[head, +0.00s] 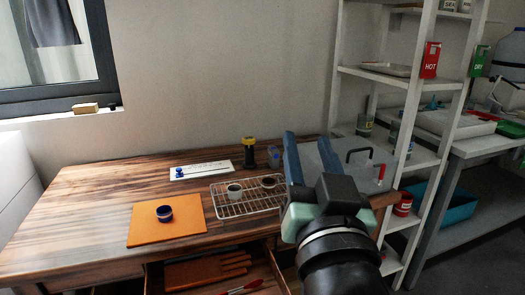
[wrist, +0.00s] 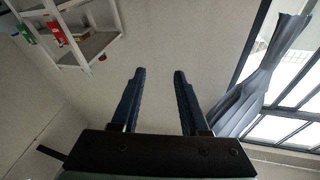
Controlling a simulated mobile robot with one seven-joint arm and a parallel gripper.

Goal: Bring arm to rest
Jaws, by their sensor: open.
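My gripper (head: 307,142) is raised in front of the right end of the wooden table, with its blue fingers pointing up and away. In the wrist view, my gripper (wrist: 160,73) is open, with two dark blue fingers apart and nothing between them. My arm hides part of the table's right end and what stands there.
The wooden table (head: 85,205) holds an orange mat (head: 145,230) with a dark blue cup (head: 164,213), and a wire rack (head: 235,206) with small cups. A drawer (head: 262,270) stands open in front. A white shelf (head: 342,100) rises close on the right.

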